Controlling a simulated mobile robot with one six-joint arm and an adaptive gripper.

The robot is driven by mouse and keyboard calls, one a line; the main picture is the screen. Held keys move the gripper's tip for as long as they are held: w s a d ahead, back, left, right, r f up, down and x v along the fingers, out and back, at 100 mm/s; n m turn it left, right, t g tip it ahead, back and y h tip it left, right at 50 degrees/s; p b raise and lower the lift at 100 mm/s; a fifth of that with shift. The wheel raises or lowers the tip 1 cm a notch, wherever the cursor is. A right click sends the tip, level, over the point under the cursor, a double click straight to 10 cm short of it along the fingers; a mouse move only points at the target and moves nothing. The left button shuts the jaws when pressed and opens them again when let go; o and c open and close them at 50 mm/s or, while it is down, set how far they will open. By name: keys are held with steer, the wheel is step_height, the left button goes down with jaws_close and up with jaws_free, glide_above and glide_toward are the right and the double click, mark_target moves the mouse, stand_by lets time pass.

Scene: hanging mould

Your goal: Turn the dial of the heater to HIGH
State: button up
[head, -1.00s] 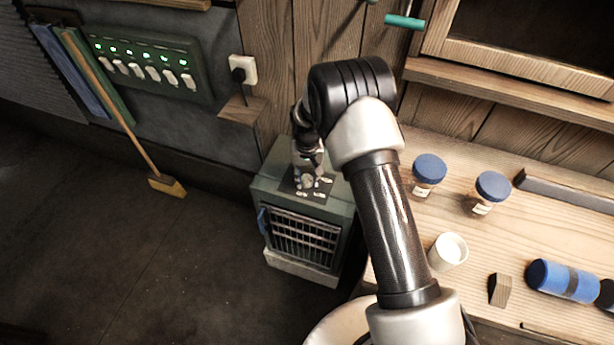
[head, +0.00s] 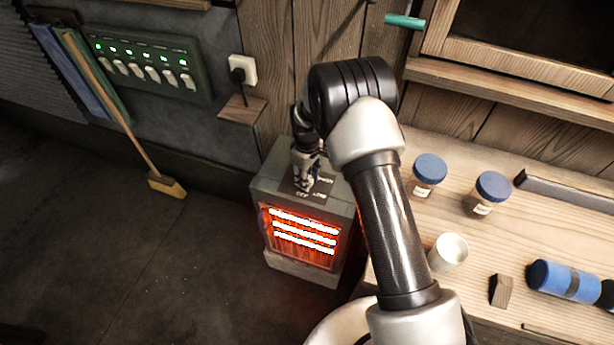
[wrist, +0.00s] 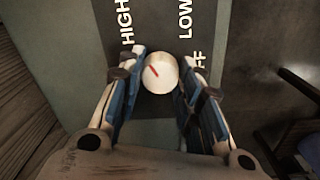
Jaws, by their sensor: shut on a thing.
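The heater (head: 342,215) is a grey-green box on the floor beside the bench, its front grille (head: 303,232) glowing orange-red. On its top is a dark plate with the labels HIGH (wrist: 125,22), LOW (wrist: 185,18) and OFF, the last partly hidden. In the wrist view the white round dial (wrist: 164,82) has a red mark that points up and left, to the side where HIGH is printed. My gripper (wrist: 159,72) is shut on the dial, one blue-lined finger on each side. In the head view my gripper (head: 305,182) reaches down onto the heater's top and hides the dial.
The wooden bench to the right holds blue-lidded jars (head: 429,169), a white cup (head: 448,253) and a blue roll (head: 562,281). A switch panel (head: 145,65) and a plugged socket (head: 243,70) are on the wall.

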steer(key=shift+n, duration=0.4)
steer(key=o, duration=1.1)
step_height(320, 180, up, 12)
stand_by(0.6)
